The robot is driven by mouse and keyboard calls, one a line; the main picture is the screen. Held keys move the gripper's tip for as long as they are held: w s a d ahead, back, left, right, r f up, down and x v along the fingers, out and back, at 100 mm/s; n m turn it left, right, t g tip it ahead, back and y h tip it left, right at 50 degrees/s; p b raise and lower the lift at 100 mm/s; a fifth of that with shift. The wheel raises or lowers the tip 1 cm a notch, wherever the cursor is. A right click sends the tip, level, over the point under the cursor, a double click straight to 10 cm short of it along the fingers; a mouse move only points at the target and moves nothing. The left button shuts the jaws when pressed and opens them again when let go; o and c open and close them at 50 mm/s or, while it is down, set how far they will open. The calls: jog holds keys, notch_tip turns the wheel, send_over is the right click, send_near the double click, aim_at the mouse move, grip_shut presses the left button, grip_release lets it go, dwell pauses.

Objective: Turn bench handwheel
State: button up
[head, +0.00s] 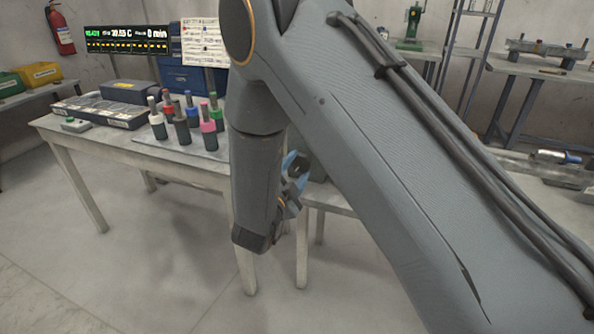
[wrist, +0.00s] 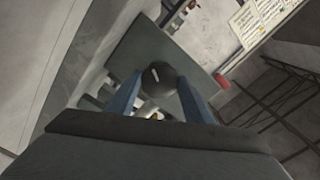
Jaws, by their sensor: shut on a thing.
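In the wrist view the two blue fingers of my gripper (wrist: 158,88) stand on either side of a dark round knob (wrist: 160,72) with a short white mark on its face. The gripper is shut on this knob. A pale stem-like part shows below the knob, between the fingers. I cannot make out a full handwheel rim in either view, so I cannot tell how the knob joins it. In the head view my gripper (head: 293,172) shows only as a bit of blue and dark behind my arm, and the knob is hidden there.
A pale table (head: 90,140) holds several bottle-like pieces with coloured tops (head: 183,125), a dark box (head: 130,91) and a blue case (head: 185,78). A display (head: 127,40) stands behind. Shelving (head: 470,50) is at the right. Floor at the lower left is clear.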

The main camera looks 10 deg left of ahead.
dwell(0.3)
jog(key=o, duration=1)
jog(key=shift+o, duration=0.2)
jog(key=b+v, duration=0.1)
jog(key=v, duration=0.7)
jog(key=shift+w, duration=0.15)
